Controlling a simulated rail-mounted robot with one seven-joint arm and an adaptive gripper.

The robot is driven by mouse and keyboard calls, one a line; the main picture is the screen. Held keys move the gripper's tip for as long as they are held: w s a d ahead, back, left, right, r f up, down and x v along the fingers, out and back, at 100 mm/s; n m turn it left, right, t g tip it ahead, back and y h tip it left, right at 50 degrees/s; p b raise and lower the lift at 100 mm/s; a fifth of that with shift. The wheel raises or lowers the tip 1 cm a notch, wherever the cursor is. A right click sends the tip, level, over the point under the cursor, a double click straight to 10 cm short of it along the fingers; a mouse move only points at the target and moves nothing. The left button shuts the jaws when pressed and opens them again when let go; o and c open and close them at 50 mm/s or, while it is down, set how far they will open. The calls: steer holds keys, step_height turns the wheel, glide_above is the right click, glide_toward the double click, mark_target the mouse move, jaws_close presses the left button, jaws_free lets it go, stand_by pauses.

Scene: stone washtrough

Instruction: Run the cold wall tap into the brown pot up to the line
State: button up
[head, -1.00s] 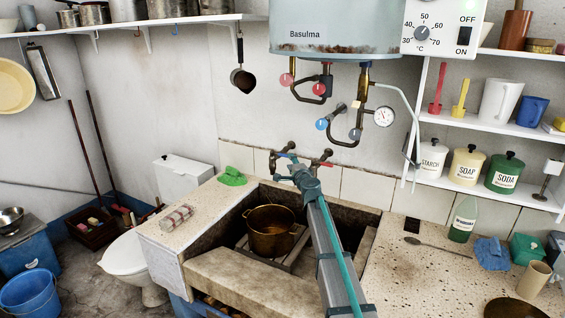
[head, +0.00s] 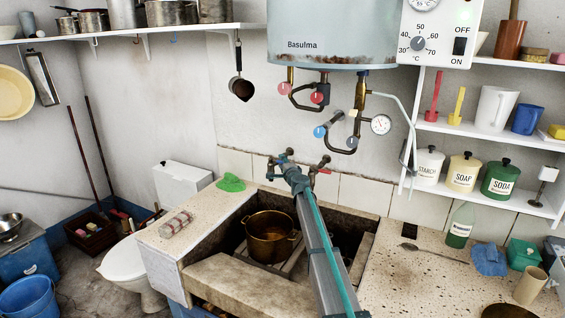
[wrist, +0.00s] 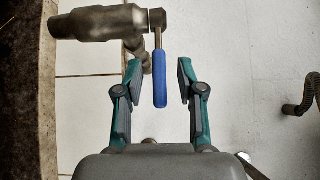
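The brown pot (head: 262,247) stands upright inside the stone trough (head: 240,277), on a slatted rack. Its inside is dark; I cannot make out a line or water level. The cold wall tap shows in the wrist view as a grey metal body (wrist: 100,22) with a blue lever (wrist: 160,78). My gripper (wrist: 159,70) is open, with one finger on each side of the blue lever and visible gaps to both. In the head view my gripper (head: 290,168) is at the wall above the trough and mostly covers the cold tap.
A red-marked tap (head: 322,164) is close to the right of my gripper. The boiler's pipes and valves (head: 340,130) hang above. A green cloth (head: 231,183) lies on the left rim; a spoon (head: 430,251) and green bottle (head: 461,225) are on the right counter.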

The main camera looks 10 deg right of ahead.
steer(key=shift+w, duration=0.15)
jaws_close()
